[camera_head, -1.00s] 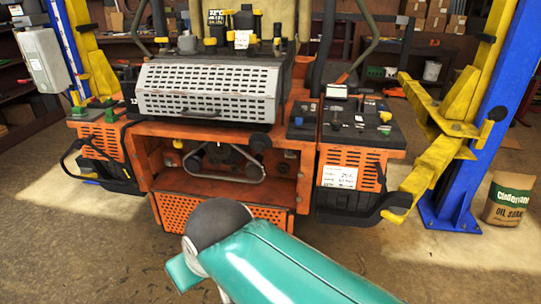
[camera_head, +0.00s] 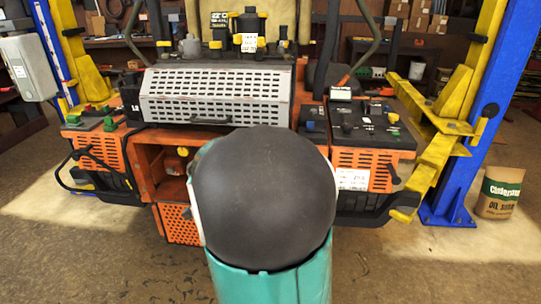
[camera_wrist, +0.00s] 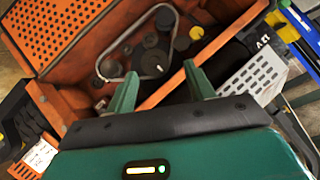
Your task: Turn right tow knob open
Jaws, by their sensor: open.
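The orange mower's open front bay shows tilted in the wrist view, with a belt loop (camera_wrist: 130,48) and dark round pulleys (camera_wrist: 154,62) inside. A yellow knob (camera_wrist: 196,32) sits in the bay, and it also shows at the bay's left in the head view (camera_head: 182,151). I cannot tell which part is the right tow knob; it may be hidden. In the head view my arm hides the gripper and most of the bay.
The grey slotted cover (camera_head: 215,95) lies above the bay. A black control panel (camera_head: 370,127) is at its right. Yellow lift arms (camera_head: 445,130) and a blue post (camera_head: 490,110) stand at the right, near an oil bag (camera_head: 498,192). Front floor is clear.

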